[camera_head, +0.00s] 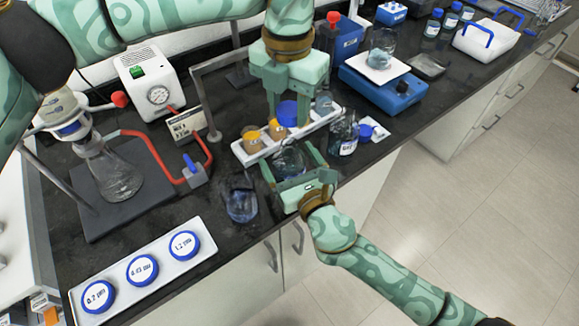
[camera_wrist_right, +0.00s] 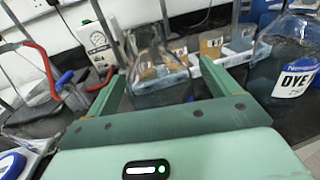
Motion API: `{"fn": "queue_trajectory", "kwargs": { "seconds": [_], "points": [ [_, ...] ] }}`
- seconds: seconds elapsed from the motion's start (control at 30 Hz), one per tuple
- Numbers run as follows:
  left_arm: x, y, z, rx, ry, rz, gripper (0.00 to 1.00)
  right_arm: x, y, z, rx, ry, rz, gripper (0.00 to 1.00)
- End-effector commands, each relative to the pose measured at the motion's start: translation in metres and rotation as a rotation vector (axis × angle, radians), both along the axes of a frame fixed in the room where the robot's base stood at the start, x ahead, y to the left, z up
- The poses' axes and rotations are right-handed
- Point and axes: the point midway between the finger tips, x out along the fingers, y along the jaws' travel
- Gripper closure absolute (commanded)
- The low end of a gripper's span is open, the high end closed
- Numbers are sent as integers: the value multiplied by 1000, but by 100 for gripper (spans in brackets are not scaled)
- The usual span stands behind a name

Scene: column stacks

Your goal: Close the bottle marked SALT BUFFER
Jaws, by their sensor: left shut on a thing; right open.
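My left gripper (camera_head: 286,118) points down in the head view and is shut on a blue cap (camera_head: 288,110), above the white rack. My right gripper (camera_head: 293,172) is open, with its fingers on either side of a clear glass bottle (camera_head: 289,162). In the right wrist view this bottle (camera_wrist_right: 155,72) stands between the two fingers, with a gap to them. I cannot read SALT BUFFER on any label. Another bottle, marked DYE (camera_wrist_right: 292,80), stands to the right in the wrist view; a labelled bottle (camera_head: 343,138) stands right of my right gripper in the head view.
A white rack (camera_head: 258,153) with amber-filled jars stands close behind the bottle. A blue cap (camera_head: 366,131) lies on a white pad to the right. A glass vessel (camera_head: 241,205) stands near the front edge. A tray (camera_head: 205,250) of blue-rimmed discs lies front left.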

Motion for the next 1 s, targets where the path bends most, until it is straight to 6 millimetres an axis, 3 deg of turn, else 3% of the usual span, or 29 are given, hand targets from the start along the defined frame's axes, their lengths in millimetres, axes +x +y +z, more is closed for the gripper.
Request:
{"fn": "queue_trajectory", "kwargs": {
  "seconds": [0.07,0.2,0.3,0.43,0.7,1.0],
  "points": [
    [0,0,0,0,0,0,82,0,0,0,0,0,0,18],
    [0,0,0,0,0,0,82,0,0,0,0,0,0,57],
    [0,0,0,0,0,0,82,0,0,0,0,0,0,79],
    [0,0,-9,1,2,0,82,0,0,0,0,0,0,79],
    [-1,0,-46,1,1,0,82,0,0,0,0,0,0,79],
    [-1,0,-50,0,0,0,82,0,0,0,0,0,0,79]
  ]
}}
